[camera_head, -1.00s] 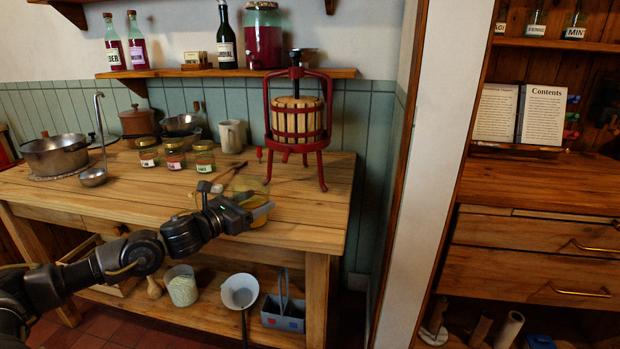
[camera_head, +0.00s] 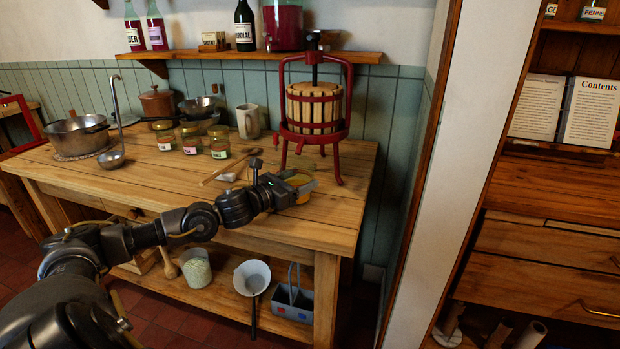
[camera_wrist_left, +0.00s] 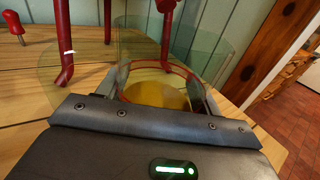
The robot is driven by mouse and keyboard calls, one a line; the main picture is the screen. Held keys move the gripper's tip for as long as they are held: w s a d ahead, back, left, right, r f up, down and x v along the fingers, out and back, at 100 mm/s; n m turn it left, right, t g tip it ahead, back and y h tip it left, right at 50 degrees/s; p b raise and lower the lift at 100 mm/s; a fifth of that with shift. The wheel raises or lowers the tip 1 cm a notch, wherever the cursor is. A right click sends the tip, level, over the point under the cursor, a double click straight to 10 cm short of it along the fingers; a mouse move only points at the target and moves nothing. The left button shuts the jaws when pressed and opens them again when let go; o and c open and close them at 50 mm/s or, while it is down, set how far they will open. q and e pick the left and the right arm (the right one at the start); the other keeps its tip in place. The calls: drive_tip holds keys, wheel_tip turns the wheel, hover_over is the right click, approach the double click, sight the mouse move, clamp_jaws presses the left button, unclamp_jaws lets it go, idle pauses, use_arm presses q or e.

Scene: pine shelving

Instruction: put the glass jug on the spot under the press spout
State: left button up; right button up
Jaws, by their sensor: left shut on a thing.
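The glass jug (camera_head: 299,180), clear with a yellow tint, is at the worktop's right part, just in front of the red press (camera_head: 315,115). My left gripper (camera_head: 297,189) is shut on the jug, and its body partly hides it. In the left wrist view the jug (camera_wrist_left: 155,96) sits between the two fingers, with the red press legs (camera_wrist_left: 62,45) close beyond it. The spout and the spot under it cannot be made out. I cannot tell whether the jug touches the worktop. My right gripper is not in view.
A wooden spoon (camera_head: 220,170) lies left of the press. A wall post (camera_head: 425,190) rises right of the worktop (camera_head: 130,175). The worktop's front left is clear.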

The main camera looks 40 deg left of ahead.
use_arm(q)
drive_tip(key=shift+a+f, duration=0.15)
drive_tip(key=shift+f, duration=0.1)
drive_tip(key=shift+s, duration=0.1)
drive_tip(key=shift+r, duration=0.15)
drive_tip(key=shift+d, duration=0.25)
drive_tip(key=o, duration=0.9)
drive_tip(key=shift+f, duration=0.25)
drive_tip(key=o, duration=0.4)
drive_tip(key=shift+r, duration=0.1)
drive_tip(key=shift+c, duration=0.2)
